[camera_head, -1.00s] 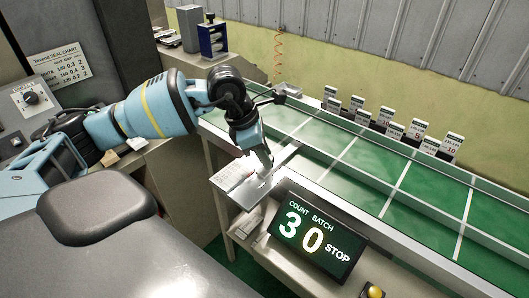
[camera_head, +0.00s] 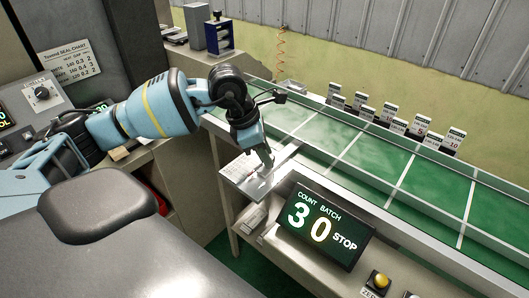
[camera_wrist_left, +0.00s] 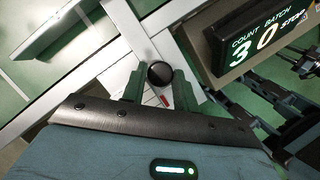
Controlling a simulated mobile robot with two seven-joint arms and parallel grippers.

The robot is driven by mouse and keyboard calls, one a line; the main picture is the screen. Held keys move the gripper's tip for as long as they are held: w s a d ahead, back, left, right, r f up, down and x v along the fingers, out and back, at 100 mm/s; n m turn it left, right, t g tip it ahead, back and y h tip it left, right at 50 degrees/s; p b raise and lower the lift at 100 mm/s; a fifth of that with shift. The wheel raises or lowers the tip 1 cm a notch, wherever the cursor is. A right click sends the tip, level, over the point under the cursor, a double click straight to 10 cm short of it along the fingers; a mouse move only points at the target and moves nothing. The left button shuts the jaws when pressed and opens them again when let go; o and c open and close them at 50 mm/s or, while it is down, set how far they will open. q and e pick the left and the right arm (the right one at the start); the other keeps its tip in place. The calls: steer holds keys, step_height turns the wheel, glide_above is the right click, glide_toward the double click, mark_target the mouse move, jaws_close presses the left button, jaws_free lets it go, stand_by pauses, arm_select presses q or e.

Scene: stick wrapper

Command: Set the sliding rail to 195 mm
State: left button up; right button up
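My left gripper (camera_head: 267,163) reaches down over a pale metal plate (camera_head: 238,178) at the near left end of the green conveyor. In the left wrist view its two dark green fingers (camera_wrist_left: 160,88) stand apart. A round black knob (camera_wrist_left: 160,74) shows in line with the gap between the fingertips; I cannot tell whether they touch it. A white strip with a small red mark (camera_wrist_left: 165,100) lies below the knob, between the fingers. This looks like the sliding rail's scale, but its numbers are too small to read. My right gripper is not in view.
A display (camera_head: 322,226) reading COUNT 3, BATCH 0, STOP stands right of the gripper. A yellow button (camera_head: 380,281) is at the lower right. Several size cards (camera_head: 391,113) line the far edge of the green conveyor (camera_head: 365,155). A seal chart (camera_head: 68,62) hangs at the left.

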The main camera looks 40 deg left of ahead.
arm_select(q)
steer(key=shift+o, duration=2)
steer(key=v, duration=0.8)
steer(key=shift+s, duration=0.1)
